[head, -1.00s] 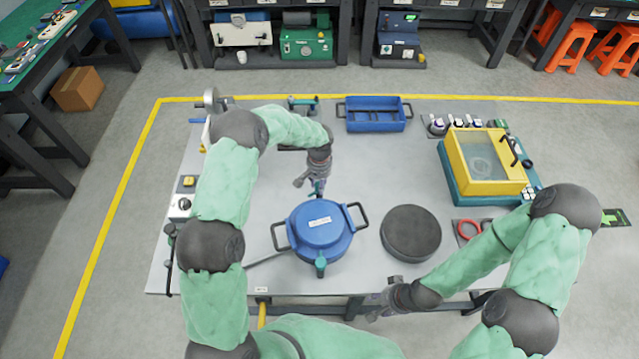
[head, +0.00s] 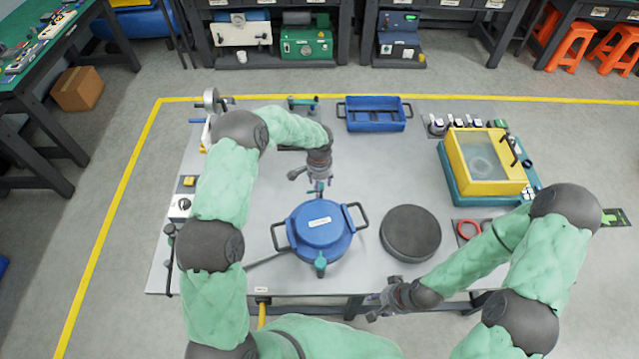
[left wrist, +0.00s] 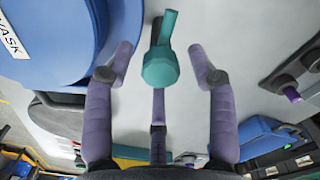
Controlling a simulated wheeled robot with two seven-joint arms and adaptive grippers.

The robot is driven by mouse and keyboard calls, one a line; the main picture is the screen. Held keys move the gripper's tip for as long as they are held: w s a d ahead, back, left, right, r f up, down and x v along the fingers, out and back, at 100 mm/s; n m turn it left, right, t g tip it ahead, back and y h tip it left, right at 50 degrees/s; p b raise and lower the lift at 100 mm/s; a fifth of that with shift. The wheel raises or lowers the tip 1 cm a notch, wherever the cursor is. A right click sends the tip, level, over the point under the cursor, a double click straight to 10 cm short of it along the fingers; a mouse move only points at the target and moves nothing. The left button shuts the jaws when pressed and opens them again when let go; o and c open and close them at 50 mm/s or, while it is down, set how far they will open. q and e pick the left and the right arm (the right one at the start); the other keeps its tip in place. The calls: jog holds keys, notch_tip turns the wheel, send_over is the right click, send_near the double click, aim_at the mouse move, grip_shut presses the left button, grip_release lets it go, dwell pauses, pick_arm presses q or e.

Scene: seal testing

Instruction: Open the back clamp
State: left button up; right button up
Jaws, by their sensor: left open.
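A blue round pot (head: 318,235) with a white label and two black side handles stands near the table's front. Its back clamp has a teal handle, which sticks up between my left fingers in the left wrist view (left wrist: 160,66). My left gripper (head: 318,186) is at the pot's back edge. In the left wrist view its two purple fingers (left wrist: 161,62) are apart, one on each side of the teal handle, with gaps. The front clamp (head: 320,264) is at the pot's front edge. My right gripper (head: 372,307) is open and empty at the table's front edge.
A dark round disc (head: 410,232) lies right of the pot. A blue tray (head: 375,126) is at the back. A yellow and teal box (head: 485,165) stands at the right, with red rings (head: 468,229) in front. The table between pot and tray is mostly clear.

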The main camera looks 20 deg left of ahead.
pick_arm(q)
jog(key=n+b, duration=0.2)
jog(key=shift+f+n, duration=0.15)
jog(key=shift+n, duration=0.25)
jog(key=n+b, duration=0.3)
jog(key=n, duration=0.1)
jog(key=shift+n+b, duration=0.45)
jog(key=shift+n, duration=0.75)
jog(key=shift+r, duration=0.2)
